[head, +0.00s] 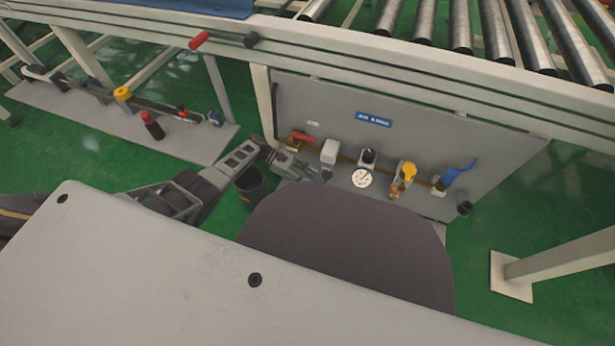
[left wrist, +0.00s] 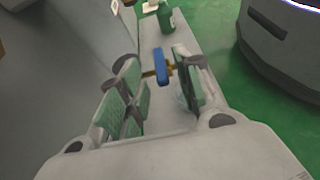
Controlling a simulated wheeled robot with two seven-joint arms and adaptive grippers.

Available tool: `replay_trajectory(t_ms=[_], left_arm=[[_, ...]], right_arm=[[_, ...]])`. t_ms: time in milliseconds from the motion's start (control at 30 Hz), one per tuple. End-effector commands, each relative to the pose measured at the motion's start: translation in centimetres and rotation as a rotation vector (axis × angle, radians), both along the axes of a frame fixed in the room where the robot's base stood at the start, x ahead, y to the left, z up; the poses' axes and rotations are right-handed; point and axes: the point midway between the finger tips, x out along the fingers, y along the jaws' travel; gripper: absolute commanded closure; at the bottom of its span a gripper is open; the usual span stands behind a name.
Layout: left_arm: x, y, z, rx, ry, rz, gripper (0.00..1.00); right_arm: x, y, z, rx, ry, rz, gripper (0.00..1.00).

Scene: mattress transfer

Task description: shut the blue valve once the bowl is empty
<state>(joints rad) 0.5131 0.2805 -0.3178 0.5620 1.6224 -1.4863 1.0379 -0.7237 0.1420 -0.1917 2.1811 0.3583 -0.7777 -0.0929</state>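A valve with a long blue handle (head: 458,172) stands at the right end of the grey panel's row in the head view. My left gripper (head: 300,168) is far left of it, low near the red-handled valve (head: 303,137). In the left wrist view, my left gripper (left wrist: 160,92) has its green-padded fingers apart. A blue handle (left wrist: 161,66) on a brass stem shows between them; I cannot tell if it touches either finger, or which valve it is. I see no clear bowl; a dark open container (head: 251,188) stands beside my left arm, its inside unclear. My right gripper is not in view.
The grey panel (head: 420,130) also carries a dial gauge (head: 362,178) and a yellow-handled valve (head: 408,171). A roller conveyor (head: 480,30) runs above it. A green bottle (left wrist: 165,18) shows in the wrist view. Green floor is clear at right, before a post foot (head: 512,283).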

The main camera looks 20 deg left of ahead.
Motion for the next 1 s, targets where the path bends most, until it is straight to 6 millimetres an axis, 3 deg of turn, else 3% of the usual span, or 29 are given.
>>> replay_trajectory(t_ms=[267, 800, 1000], left_arm=[[0.1, 2.6, 1.0, 0.002, 0.0, 0.002, 0.66], [0.5, 9.5, 3.9, 0.002, -0.001, 0.002, 0.66], [0.5, 10.6, 4.3, 0.001, 0.001, 0.0, 0.66]], right_arm=[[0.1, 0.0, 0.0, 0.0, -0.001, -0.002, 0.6], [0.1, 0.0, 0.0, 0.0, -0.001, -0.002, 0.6], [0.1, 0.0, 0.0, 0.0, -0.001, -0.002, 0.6]])
